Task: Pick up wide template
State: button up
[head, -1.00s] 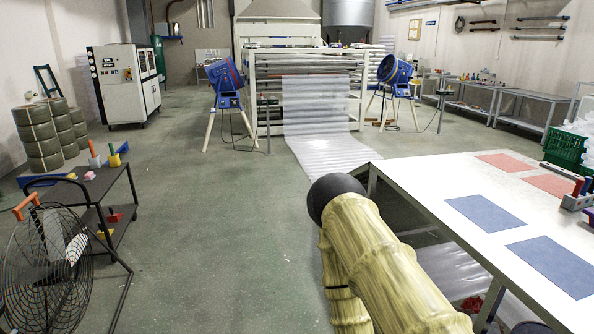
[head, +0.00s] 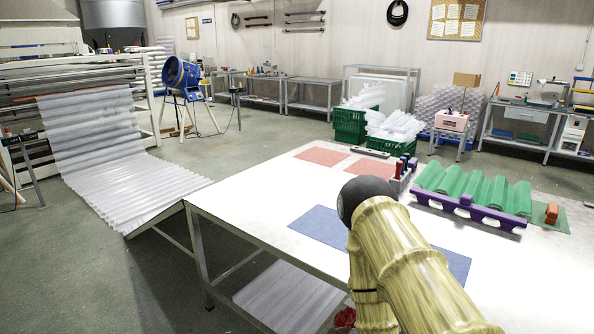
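A long purple piece with pale openings along it (head: 466,211), which looks like the wide template, lies on the white table (head: 262,187) right of the middle. It runs along the near edge of a green corrugated sheet (head: 476,184). My yellowish arm with its dark rounded joint rises in front of the table, left of the purple piece and apart from it in the picture. My gripper is out of view, so what it holds cannot be seen.
Small red and blue tools (head: 404,172) stand left of the green sheet. An orange-brown block (head: 551,213) sits at its right end. Red mats (head: 322,155) and a blue mat (head: 326,227) lie on the table. Green crates (head: 350,125) stand behind.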

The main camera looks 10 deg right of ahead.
aim_at(507, 222)
jog(key=z, duration=0.65)
jog(key=i, duration=1.2)
jog(key=z, duration=0.5)
